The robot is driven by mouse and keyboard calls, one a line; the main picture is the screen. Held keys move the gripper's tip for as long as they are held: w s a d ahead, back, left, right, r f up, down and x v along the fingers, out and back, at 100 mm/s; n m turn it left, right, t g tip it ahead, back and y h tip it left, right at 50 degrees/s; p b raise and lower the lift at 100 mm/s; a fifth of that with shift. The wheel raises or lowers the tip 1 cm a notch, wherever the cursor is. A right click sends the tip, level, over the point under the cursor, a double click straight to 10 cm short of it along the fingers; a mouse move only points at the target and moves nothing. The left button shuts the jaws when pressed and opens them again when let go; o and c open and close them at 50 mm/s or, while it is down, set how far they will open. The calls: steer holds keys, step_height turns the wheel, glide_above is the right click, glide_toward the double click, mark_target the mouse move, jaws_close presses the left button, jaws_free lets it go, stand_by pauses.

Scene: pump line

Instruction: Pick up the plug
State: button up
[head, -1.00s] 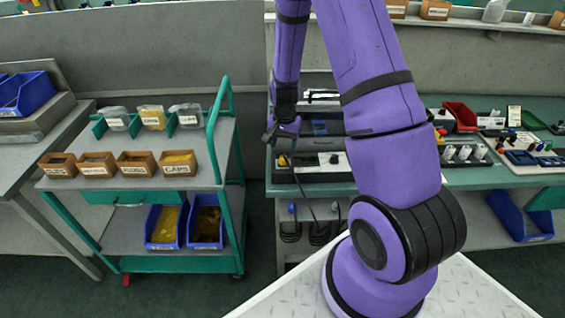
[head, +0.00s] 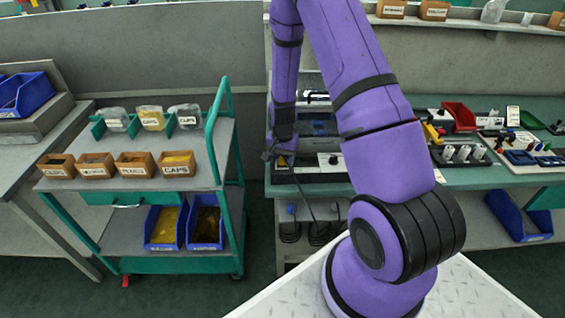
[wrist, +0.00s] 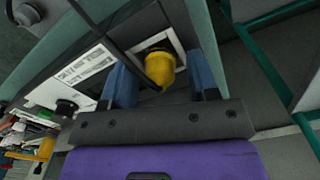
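A yellow plug (wrist: 160,69) with a rounded tip sits in a square white-framed recess (wrist: 180,45) in the dark fixture, seen in the wrist view. My gripper (wrist: 162,82) is open, with one blue finger on each side of the plug and a visible gap to each. The plug is not held. In the head view my gripper (head: 280,153) is low over the left end of the fixture (head: 318,168) on the green bench. The plug cannot be made out there, hidden by my gripper.
A trolley (head: 210,178) with labelled boxes and blue bins stands left of the bench. A red bin (head: 459,117) and a rack of white cylinders (head: 462,155) are to the right on the bench. A dark cable (head: 308,205) hangs below the fixture's front.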

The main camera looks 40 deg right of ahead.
steer(key=c, duration=0.8)
steer(key=shift+c, duration=0.2)
steer(key=shift+r, duration=0.15)
